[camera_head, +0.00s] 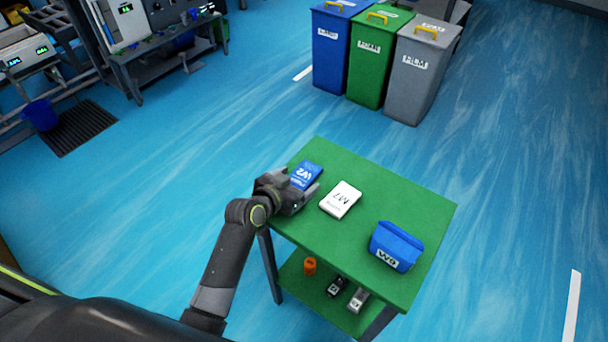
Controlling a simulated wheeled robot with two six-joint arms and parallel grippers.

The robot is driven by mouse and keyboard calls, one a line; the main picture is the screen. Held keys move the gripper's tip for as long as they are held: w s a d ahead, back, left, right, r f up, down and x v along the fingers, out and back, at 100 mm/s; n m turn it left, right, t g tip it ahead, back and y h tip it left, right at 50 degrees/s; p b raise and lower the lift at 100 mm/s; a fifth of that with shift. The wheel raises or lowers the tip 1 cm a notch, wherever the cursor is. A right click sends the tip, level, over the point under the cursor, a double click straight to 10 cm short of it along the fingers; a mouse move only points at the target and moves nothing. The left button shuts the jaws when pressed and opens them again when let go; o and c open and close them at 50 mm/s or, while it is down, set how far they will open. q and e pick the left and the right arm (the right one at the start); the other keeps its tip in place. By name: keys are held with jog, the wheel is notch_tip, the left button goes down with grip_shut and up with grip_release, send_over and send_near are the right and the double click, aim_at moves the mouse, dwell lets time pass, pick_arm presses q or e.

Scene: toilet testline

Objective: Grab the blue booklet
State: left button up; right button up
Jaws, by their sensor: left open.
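The blue booklet (309,172) lies on the green table (398,195) near its far left edge, with white lettering "W2" on it. My left gripper (302,194) is open at the table's left edge, its fingers reaching toward the near side of the booklet. The gripper covers part of the booklet's near end, and I cannot tell whether the fingers touch it. My right gripper is not in view.
A white booklet (340,200) marked "M7" lies just right of the gripper. The lower shelf holds an orange item (310,266) and small boxes. Blue, green and grey waste bins stand beyond.

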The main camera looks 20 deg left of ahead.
pick_arm(q)
jog(key=shift+c, duration=0.4)
jog(key=c, duration=1)
